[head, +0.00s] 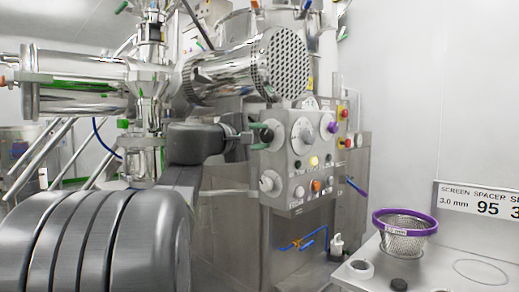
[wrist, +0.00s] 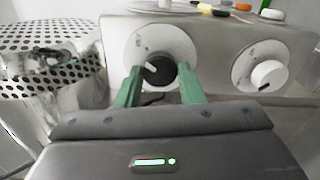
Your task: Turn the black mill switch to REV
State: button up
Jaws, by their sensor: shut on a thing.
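The black mill switch (wrist: 162,71) is a round black knob with a white pointer, on a pale round dial plate. In the wrist view its pointer points left and slightly up; the dial lettering is too small to read. My gripper (wrist: 160,84) has its two green fingers either side of the knob and is shut on it. In the head view my gripper (head: 258,136) reaches the upper left of the grey control panel (head: 290,204), and the fingers partly hide the black switch (head: 267,134) there.
A white knob with a black pointer (wrist: 268,75) sits beside the switch in the wrist view. The panel also carries a white dial (head: 302,131) and several coloured buttons. A purple-rimmed screen basket (head: 404,244) stands on the counter at right. Perforated metal (wrist: 50,65) lies left of my gripper.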

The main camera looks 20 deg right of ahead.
jog(key=shift+f+m+b, duration=0.15)
jog(key=shift+m+b, duration=0.45)
jog(key=shift+m, duration=0.2)
jog(key=o, duration=1)
jog(key=v, duration=1.4)
jog(key=shift+p, duration=0.4)
jog(key=shift+d, duration=0.1)
jog(key=b+x, duration=0.1)
jog(key=x, duration=1.3)
